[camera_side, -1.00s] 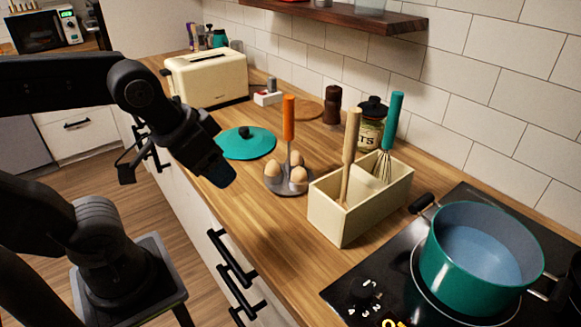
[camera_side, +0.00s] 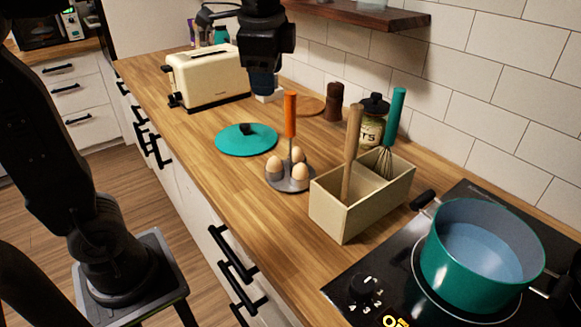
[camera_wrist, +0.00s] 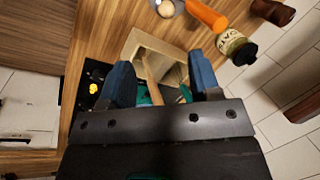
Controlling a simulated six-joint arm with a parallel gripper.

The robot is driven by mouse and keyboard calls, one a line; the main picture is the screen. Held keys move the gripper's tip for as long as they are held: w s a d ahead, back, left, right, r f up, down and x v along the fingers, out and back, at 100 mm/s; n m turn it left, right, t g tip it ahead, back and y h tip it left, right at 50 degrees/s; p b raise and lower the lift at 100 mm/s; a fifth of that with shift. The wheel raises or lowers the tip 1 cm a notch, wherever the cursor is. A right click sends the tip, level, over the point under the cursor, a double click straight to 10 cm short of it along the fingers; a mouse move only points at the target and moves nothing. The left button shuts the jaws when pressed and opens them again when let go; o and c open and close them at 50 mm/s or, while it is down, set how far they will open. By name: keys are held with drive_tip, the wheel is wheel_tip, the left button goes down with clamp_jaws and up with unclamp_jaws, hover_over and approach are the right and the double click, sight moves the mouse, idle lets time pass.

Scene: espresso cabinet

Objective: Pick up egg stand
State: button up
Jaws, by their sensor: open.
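The egg stand (camera_side: 288,187) stands upright on the wooden counter. It has a grey round base, several brown eggs and a tall orange handle (camera_side: 290,116). My gripper (camera_side: 264,88) is above the counter, up and left of the orange handle in the side view, and apart from it. In the wrist view my gripper (camera_wrist: 162,82) has its two blue fingers spread with nothing held between them. The orange handle (camera_wrist: 207,15) and one egg (camera_wrist: 166,8) show at the top edge there; the rest of the stand is cut off.
A cream utensil box (camera_side: 335,213) with a wooden tool and a teal whisk stands right of the egg stand. A teal lid (camera_side: 246,140) lies to its left. A toaster (camera_side: 210,77), a labelled jar (camera_side: 372,122) and a teal pot (camera_side: 470,270) are around.

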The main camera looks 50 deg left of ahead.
sight(288, 100)
drive_tip(key=w+a+r+m+g+y, duration=0.25)
drive_tip(key=w+m, duration=0.35)
drive_tip(key=w, duration=0.4)
drive_tip(key=shift+m+g+h, duration=0.25)
drive_tip(key=shift+m, duration=0.05)
drive_tip(key=x, duration=1.4)
drive_tip(key=shift+w+d+f, duration=0.15)
drive_tip(key=shift+w, duration=0.15)
drive_tip(key=shift+c, duration=0.3)
clamp_jaws()
